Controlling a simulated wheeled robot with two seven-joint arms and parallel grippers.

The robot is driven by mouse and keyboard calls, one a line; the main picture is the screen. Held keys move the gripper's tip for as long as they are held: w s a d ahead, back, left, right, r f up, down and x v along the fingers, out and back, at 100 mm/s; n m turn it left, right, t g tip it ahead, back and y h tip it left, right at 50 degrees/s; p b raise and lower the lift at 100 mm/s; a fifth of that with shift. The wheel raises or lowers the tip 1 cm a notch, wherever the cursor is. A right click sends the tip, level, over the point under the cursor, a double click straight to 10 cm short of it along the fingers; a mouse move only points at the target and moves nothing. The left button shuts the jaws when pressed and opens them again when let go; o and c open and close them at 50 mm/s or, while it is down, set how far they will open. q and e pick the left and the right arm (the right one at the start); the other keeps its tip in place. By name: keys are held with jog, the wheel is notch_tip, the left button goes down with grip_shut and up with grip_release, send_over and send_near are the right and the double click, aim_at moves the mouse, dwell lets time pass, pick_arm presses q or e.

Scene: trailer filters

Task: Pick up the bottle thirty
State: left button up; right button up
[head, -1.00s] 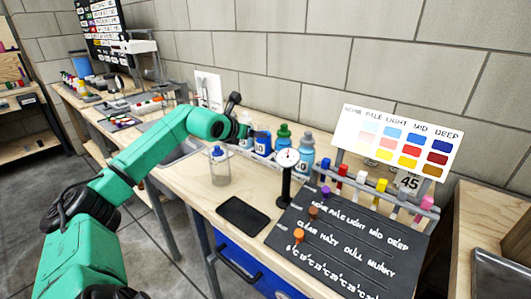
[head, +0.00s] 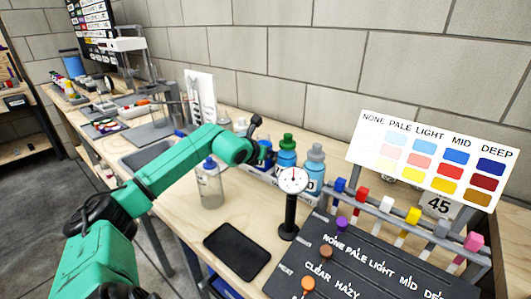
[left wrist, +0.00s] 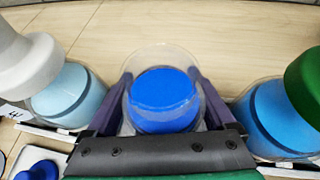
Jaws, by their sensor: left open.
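My left gripper (left wrist: 163,95) is open, with one dark finger on each side of a blue-capped bottle (left wrist: 165,92) seen from above. The bottle's clear upper part shows around the cap; I cannot tell whether the fingers touch it. A light blue bottle with a grey-white cap (left wrist: 65,95) stands on the left, and a blue bottle with a green cap (left wrist: 275,115) on the right. In the head view, my left wrist partly hides a blue bottle (head: 264,156) in the row by the wall. No label reading thirty is legible. My right gripper is not in view.
A green-capped bottle (head: 286,152) and a light blue bottle (head: 313,170) stand close on the right. A dial gauge (head: 292,182) is in front. A separate blue-capped clear bottle (head: 209,188) stands at the bench front. A dark pad (head: 237,250) lies nearby.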

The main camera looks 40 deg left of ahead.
pick_arm(q)
jog(key=shift+s+d+r, duration=0.2)
jog(key=shift+s+r, duration=0.1)
jog(key=shift+r, duration=0.05)
jog(key=shift+c, duration=0.6)
jog(key=shift+s+d+r, duration=0.2)
jog(key=shift+s+r, duration=0.05)
jog(key=c, duration=0.5)
jog(key=shift+w+a+f, duration=0.1)
jog(key=shift+w+f, duration=0.05)
grip_shut()
